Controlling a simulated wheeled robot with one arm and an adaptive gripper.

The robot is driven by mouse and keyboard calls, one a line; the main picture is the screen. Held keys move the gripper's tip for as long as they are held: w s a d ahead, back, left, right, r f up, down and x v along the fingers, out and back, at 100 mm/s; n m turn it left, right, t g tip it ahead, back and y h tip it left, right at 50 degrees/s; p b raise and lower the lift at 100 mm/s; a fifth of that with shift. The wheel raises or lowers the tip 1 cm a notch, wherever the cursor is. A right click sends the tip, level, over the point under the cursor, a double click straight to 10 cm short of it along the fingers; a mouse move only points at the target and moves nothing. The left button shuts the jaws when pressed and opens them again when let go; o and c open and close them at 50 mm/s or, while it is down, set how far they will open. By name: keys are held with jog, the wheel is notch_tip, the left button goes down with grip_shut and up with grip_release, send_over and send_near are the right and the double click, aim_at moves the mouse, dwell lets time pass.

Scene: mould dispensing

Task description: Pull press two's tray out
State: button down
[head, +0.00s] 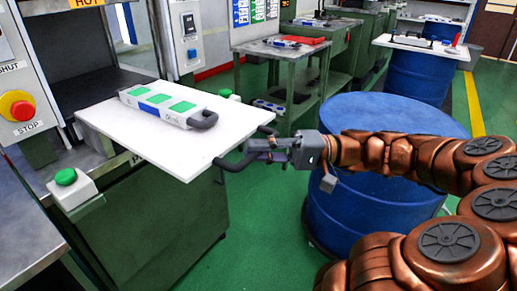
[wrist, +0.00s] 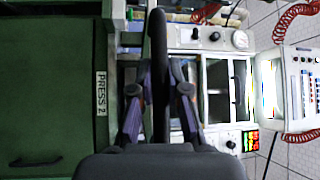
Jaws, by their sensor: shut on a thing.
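A white flat tray (head: 178,148) juts out from the opening of the press at left, over its green cabinet. The tray has a dark handle (head: 236,164) at its right edge. My gripper (head: 262,151) is shut on this handle. In the wrist view the handle (wrist: 158,60) is a dark bar between the two fingers. A white mould (head: 168,106) with green squares, a blue section and a dark grip lies on the tray. A "PRESS 2" label (wrist: 101,93) shows on the green cabinet in the wrist view.
A blue drum (head: 365,205) stands just beyond and below my arm. A panel with a red stop button (head: 22,107) is at far left, and a green button box (head: 70,188) is below the tray. A green workbench (head: 300,75) stands behind. Green floor is open below the tray.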

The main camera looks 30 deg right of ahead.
jog(key=c, duration=1.1)
grip_release()
jog(key=shift+c, duration=0.2)
jog(key=v, duration=1.2)
